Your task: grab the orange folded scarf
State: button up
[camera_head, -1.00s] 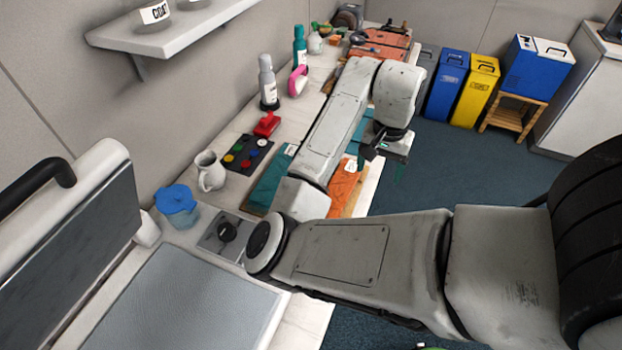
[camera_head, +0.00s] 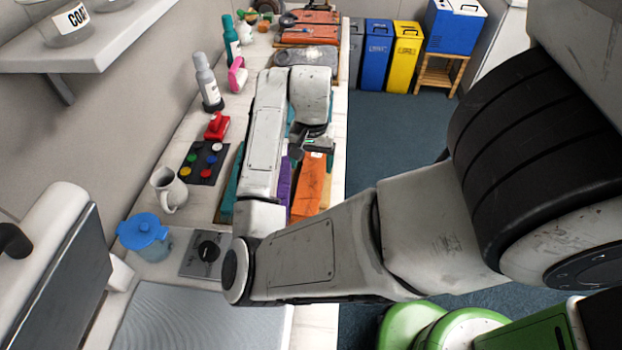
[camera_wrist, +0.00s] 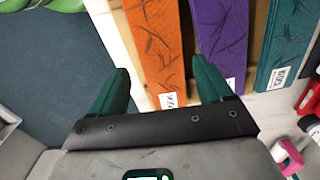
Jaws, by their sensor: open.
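The orange folded scarf (camera_head: 309,188) lies on a wooden tray on the counter, at the right end of a row of scarves. It also shows in the wrist view (camera_wrist: 161,45) as a long orange strip with a white tag at its near end. My gripper (camera_wrist: 165,85) is open, with green fingers spread on either side of the orange scarf's tagged end and nothing held. In the head view my gripper (camera_head: 312,150) hangs over the far end of the scarf. The height gap between fingers and scarf is unclear.
A purple scarf (camera_wrist: 221,38) lies beside the orange one, close to one finger, then a teal scarf (camera_wrist: 290,40). A white pitcher (camera_head: 168,190), a button panel (camera_head: 202,162) and bottles (camera_head: 207,82) stand left. Blue floor (camera_head: 395,140) is open to the right.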

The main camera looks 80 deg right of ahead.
aim_at(312, 177)
jog(key=shift+f+p, duration=0.3)
jog(key=shift+f, duration=2)
jog(key=c, duration=0.8)
jog(key=shift+r, duration=0.1)
jog(key=shift+c, duration=0.2)
